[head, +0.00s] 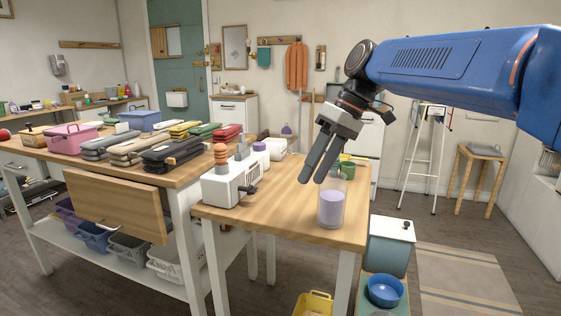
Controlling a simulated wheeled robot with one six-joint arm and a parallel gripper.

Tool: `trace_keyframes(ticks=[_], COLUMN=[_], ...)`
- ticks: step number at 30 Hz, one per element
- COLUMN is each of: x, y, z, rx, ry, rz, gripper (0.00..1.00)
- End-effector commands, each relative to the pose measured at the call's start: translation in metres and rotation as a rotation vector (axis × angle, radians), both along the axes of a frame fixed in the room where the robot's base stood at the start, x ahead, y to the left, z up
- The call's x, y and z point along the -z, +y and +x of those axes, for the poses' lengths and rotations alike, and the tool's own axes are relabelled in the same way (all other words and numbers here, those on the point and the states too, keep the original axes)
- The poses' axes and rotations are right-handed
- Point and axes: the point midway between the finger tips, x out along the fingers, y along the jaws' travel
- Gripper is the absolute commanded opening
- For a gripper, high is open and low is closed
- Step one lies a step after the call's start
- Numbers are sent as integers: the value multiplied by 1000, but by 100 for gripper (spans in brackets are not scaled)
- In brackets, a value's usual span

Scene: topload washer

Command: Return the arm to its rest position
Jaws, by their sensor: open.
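My blue arm (440,65) reaches in from the right side of the head view, bent down at the wrist. My gripper (310,182) points down and to the left above the wooden side table (285,226). Its two grey fingers are a little apart, and I see nothing between them. A clear container with lilac contents (331,209) stands upright on the table, just below and right of the fingertips in the picture. Whether the fingers are in front of it or over it is hard to tell.
A white device with an orange knob (230,180) stands at the table's left. A green cup (347,167) is behind the gripper. A stepladder (425,160) and stool (482,178) stand behind at right.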

Motion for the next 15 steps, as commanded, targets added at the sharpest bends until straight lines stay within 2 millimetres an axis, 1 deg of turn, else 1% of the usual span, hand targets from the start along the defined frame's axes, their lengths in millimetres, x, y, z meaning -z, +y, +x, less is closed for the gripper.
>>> trace_keyframes(ticks=[1, 8, 15], x=[5, 42, 92], y=[-11, -59, -113], z=[-10, -51, -103], rx=[38, 237, 458], ry=[-7, -45, -99], rz=[-15, -91, -169], gripper=[45, 45, 45])
